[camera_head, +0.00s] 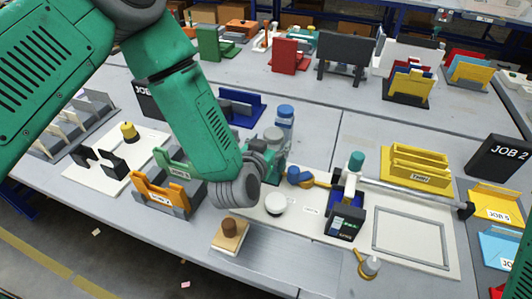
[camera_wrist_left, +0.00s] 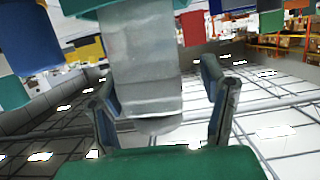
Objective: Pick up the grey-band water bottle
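The water bottle at my left gripper is a clear, greyish bottle. In the head view its grey top (camera_head: 273,135) shows just beyond my left wrist, and its lower part is hidden. In the left wrist view, which looks upside down, the clear bottle (camera_wrist_left: 142,70) stands between the two fingers. My left gripper (camera_wrist_left: 162,82) is open, with a gap between the right finger and the bottle. The fingers are mostly hidden in the head view. A blue-capped bottle (camera_head: 285,112) stands close behind. My right gripper is not in view.
A white-topped round item (camera_head: 275,203) and a brown-knobbed block (camera_head: 229,228) are near the wrist. An orange rack (camera_head: 160,197) is to the left. A teal-capped item (camera_head: 356,161) and yellow rack (camera_head: 417,168) are to the right.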

